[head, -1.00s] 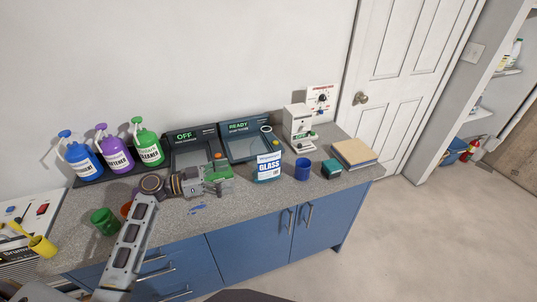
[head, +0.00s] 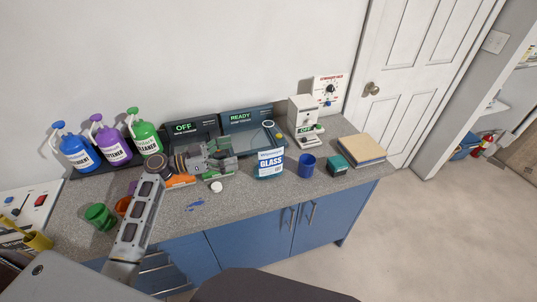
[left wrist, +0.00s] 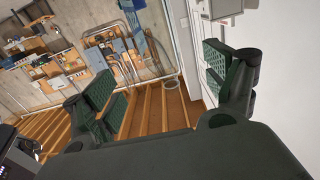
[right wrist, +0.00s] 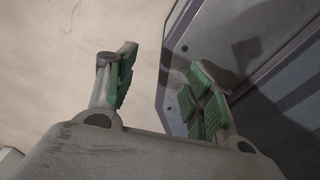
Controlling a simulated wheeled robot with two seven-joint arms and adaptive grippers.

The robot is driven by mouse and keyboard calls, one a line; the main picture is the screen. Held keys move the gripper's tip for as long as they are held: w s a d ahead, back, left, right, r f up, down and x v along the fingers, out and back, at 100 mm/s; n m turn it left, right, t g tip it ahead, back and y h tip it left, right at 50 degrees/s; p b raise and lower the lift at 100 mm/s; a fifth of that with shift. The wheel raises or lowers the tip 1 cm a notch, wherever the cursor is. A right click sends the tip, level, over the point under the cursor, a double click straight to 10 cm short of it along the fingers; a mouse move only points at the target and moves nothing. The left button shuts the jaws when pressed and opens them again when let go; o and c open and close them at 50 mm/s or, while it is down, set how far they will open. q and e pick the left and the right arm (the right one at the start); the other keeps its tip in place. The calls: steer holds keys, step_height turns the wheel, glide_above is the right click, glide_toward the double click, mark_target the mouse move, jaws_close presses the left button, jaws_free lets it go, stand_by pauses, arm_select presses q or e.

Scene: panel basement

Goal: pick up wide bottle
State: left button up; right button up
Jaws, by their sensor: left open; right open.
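A wide, squarish bottle with a blue body, a white-and-blue GLASS label and a yellow part near its top (head: 270,163) stands upright on the counter, right of centre in the head view. My left gripper (head: 226,160) is open, left of the bottle and apart from it, in front of the dark devices. Its open fingers also show in the left wrist view (left wrist: 165,88), with nothing between them and no bottle in sight. My right gripper (right wrist: 160,78) is open and empty in the right wrist view; it is not seen in the head view.
A blue mug (head: 307,164), a teal box (head: 340,164) and a tan-topped block (head: 361,150) stand right of the bottle. A white machine (head: 302,115) is behind. Spray bottles (head: 113,146) and a green cup (head: 99,216) are left. A white round item (head: 216,187) lies in front.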

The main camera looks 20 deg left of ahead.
mark_target(257, 146)
arm_select(q)
steer(key=p+x, duration=0.2)
steer(key=x, duration=0.6)
steer(key=shift+w, duration=0.1)
steer(key=shift+d, duration=0.1)
arm_select(e)
steer(key=a, duration=0.1)
steer(key=a+r, duration=0.1)
steer(key=r, duration=0.1)
steer(key=shift+w+a+r, duration=0.15)
steer(key=shift+w+a, duration=0.1)
steer(key=shift+a, duration=0.15)
arm_select(q)
steer(key=shift+w+d+r+p, duration=0.1)
steer(key=shift+w+d+p, duration=0.25)
steer(key=shift+d, duration=0.05)
steer(key=shift+p+x, duration=0.75)
steer(key=shift+x, duration=0.75)
steer(key=shift+w+d, duration=0.3)
steer(key=shift+d, duration=0.15)
arm_select(e)
step_height(257, 146, up, 2)
steer(key=shift+d+r, duration=0.15)
steer(key=shift+r, duration=0.1)
